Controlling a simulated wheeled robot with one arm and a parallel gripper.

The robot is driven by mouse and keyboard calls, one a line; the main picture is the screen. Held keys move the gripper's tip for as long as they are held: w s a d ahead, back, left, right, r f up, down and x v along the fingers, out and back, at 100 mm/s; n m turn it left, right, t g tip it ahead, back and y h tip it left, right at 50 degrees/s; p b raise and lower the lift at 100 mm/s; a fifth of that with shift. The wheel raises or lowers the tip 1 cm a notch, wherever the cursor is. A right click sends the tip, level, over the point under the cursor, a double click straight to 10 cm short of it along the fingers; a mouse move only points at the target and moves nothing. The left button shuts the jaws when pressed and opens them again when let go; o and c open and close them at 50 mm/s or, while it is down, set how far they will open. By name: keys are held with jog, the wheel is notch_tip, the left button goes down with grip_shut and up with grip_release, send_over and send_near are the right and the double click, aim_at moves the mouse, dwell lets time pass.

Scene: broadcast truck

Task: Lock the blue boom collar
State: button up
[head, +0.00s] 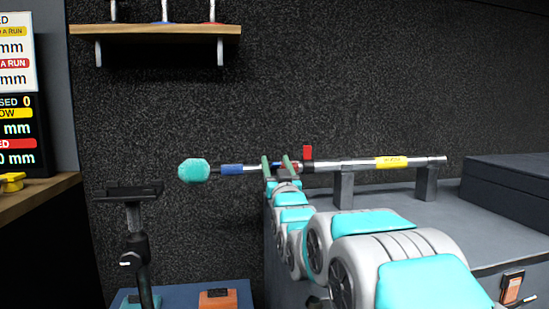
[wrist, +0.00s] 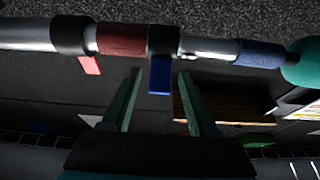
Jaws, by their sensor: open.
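The boom pole (head: 345,164) lies level, with a teal foam-covered microphone (head: 194,170) at its left end. In the wrist view, the blue collar is a black ring (wrist: 163,40) with a blue lever (wrist: 160,75) sticking out across the pole. My gripper (wrist: 160,74) is open, its two green fingers apart on either side of the blue lever in the picture; contact cannot be told. In the head view my gripper (head: 277,164) is at the pole and mostly hides the blue collar. A second black collar (wrist: 73,36) has a red lever (wrist: 90,65), which sticks up in the head view (head: 307,152).
Two grey supports (head: 344,190) hold the pole above a grey case top (head: 390,208). A blue band (head: 232,169) and a yellow label (head: 391,162) mark the pole. A black stand (head: 134,192) is at left, a wooden shelf (head: 150,30) above. The dark wall is close behind.

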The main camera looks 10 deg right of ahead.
jog(key=shift+w+r, duration=0.35)
jog(key=shift+w, duration=0.15)
jog(key=shift+w+r, duration=0.15)
jog(key=shift+w, duration=0.55)
grip_shut()
